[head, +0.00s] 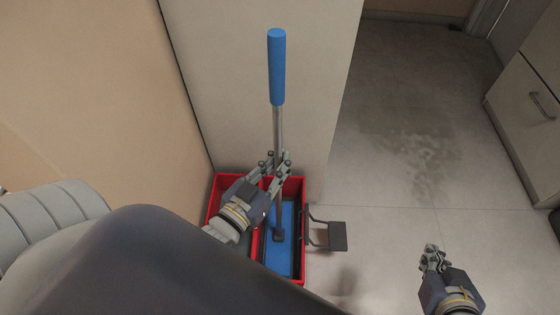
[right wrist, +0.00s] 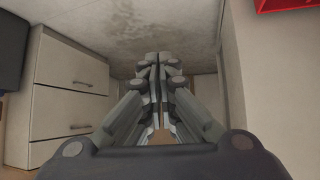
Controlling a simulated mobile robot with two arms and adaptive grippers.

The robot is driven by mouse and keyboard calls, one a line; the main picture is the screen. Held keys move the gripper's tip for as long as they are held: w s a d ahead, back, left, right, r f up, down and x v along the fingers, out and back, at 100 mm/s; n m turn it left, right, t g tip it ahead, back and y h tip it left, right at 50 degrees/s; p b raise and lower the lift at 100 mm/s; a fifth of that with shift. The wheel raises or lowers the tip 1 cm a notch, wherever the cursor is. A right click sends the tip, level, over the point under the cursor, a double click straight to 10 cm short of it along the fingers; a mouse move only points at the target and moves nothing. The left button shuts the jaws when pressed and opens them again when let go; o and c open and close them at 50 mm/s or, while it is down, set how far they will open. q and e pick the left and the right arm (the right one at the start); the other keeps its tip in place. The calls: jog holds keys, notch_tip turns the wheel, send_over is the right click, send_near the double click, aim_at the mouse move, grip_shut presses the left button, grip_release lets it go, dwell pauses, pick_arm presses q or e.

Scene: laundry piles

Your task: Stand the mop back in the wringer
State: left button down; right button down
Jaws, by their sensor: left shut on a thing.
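The mop has a blue grip (head: 277,68) and a grey pole (head: 278,128). It stands nearly upright in the head view, with its lower end over or in the red wringer bucket (head: 301,195), which has a blue inside. I cannot tell whether the dark foot of the pole rests on the blue part. My left gripper (head: 276,166) is shut on the pole, just above the bucket. My right gripper (head: 433,256) is off to the right, empty and away from the mop; in the right wrist view its fingers (right wrist: 158,75) are together.
A dark pedal (head: 338,236) juts from the bucket's right side. A wall end (head: 320,100) stands right behind the bucket. A drawer cabinet (head: 530,110) is at the right; it also shows in the right wrist view (right wrist: 75,95). The floor between has a wet-looking patch (head: 415,145) and is clear.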

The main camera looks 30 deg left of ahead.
pick_arm(q)
jog(key=c, duration=2.1)
grip_release()
jog(key=shift+f, duration=0.15)
jog(key=o, duration=0.6)
